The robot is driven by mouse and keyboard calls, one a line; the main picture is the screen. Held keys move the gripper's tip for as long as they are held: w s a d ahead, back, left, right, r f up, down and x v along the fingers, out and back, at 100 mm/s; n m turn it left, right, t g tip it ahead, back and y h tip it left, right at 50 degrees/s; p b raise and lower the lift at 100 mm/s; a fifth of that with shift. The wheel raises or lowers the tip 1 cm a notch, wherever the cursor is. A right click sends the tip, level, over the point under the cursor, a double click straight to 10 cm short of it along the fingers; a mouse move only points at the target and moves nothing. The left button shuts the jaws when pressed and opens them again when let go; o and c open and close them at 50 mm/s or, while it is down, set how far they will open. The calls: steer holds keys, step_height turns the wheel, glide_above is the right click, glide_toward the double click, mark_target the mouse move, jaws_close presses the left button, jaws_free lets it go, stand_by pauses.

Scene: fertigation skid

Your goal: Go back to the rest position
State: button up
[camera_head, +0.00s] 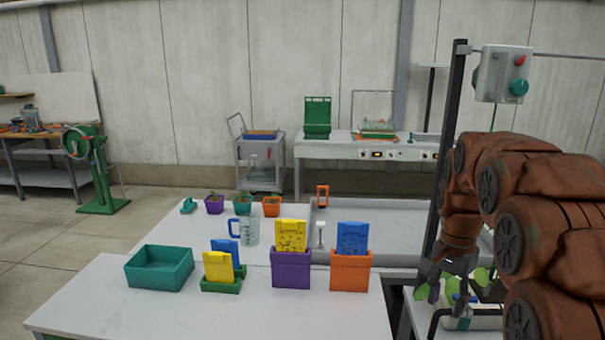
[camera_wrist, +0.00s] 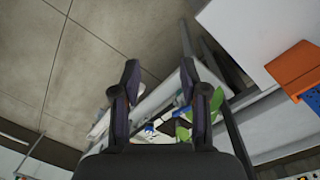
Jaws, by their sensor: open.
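My gripper (camera_head: 452,268) hangs at the right in the head view, at the end of my brown-covered arm, beside a dark upright post (camera_head: 449,150). In the wrist view my gripper (camera_wrist: 160,80) has its two dark fingers spread apart with nothing between the tips. Green leaves (camera_head: 481,274) and a pale container (camera_head: 470,322) show just below and behind it in the head view. The leaves also show past the right finger in the wrist view (camera_wrist: 183,128). Whether the fingers touch the leaves, I cannot tell.
A white table (camera_head: 90,310) holds a teal bin (camera_head: 160,268), a purple box (camera_head: 291,274) and an orange box (camera_head: 351,272) with upright packets. A clear jug (camera_head: 249,232) stands behind. A control box (camera_head: 503,73) is on the post.

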steer(key=s+a+f+n, duration=0.2)
steer(key=s+a+n, duration=0.1)
steer(key=s, duration=0.6)
steer(key=s+a+f+n, duration=0.2)
steer(key=s+a+n, duration=0.2)
steer(key=s, duration=0.6)
steer(key=s+a+f+n, duration=0.2)
steer(key=s+a+n, duration=0.1)
steer(key=s, duration=0.7)
steer(key=shift+s+a+f+n+g, duration=0.25)
steer(key=shift+f+n+g, duration=0.05)
steer(key=shift+n+g, duration=0.1)
steer(key=shift+d, duration=0.15)
